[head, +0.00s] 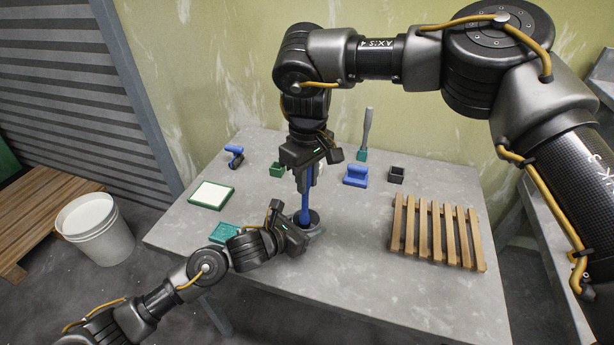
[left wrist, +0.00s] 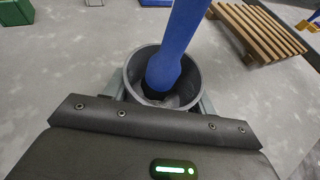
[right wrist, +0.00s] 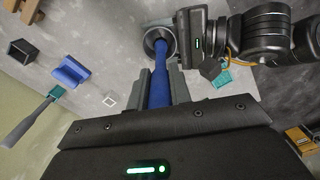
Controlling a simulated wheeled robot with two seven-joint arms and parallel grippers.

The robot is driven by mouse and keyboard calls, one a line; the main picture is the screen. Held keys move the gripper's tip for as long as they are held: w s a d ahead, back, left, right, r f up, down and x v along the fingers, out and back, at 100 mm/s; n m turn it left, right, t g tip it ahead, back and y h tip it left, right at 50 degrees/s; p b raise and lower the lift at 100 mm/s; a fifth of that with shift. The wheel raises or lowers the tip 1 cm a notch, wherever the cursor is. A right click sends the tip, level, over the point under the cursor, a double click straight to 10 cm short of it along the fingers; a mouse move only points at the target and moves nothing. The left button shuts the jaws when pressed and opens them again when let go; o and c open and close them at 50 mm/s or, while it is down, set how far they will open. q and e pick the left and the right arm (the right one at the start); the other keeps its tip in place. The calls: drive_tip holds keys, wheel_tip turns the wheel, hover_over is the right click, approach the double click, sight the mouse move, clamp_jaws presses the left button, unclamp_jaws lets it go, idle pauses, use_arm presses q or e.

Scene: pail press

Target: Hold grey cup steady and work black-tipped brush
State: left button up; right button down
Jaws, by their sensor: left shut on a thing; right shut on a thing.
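The grey cup (head: 316,224) stands upright on the table near its left-front part. My left gripper (head: 303,236) is shut on it, with one finger on each side of the cup in the left wrist view (left wrist: 194,76). The black-tipped brush has a blue handle (head: 305,206) and stands nearly upright, lower end inside the cup. My right gripper (head: 306,176) is shut on the handle above the cup; the handle also shows between its fingers in the right wrist view (right wrist: 160,88). A dark part shows at the brush's lower end; the very tip is hidden in the cup.
A wooden slatted rack (head: 437,232) lies to the right. Behind are a blue block-shaped thing (head: 355,176), a dark small box (head: 396,174) and a grey-bladed tool (head: 366,135). A green-rimmed white tray (head: 211,195) lies left. A white pail (head: 92,228) stands on the floor.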

drive_tip(key=shift+f, duration=1.35)
idle(0.3)
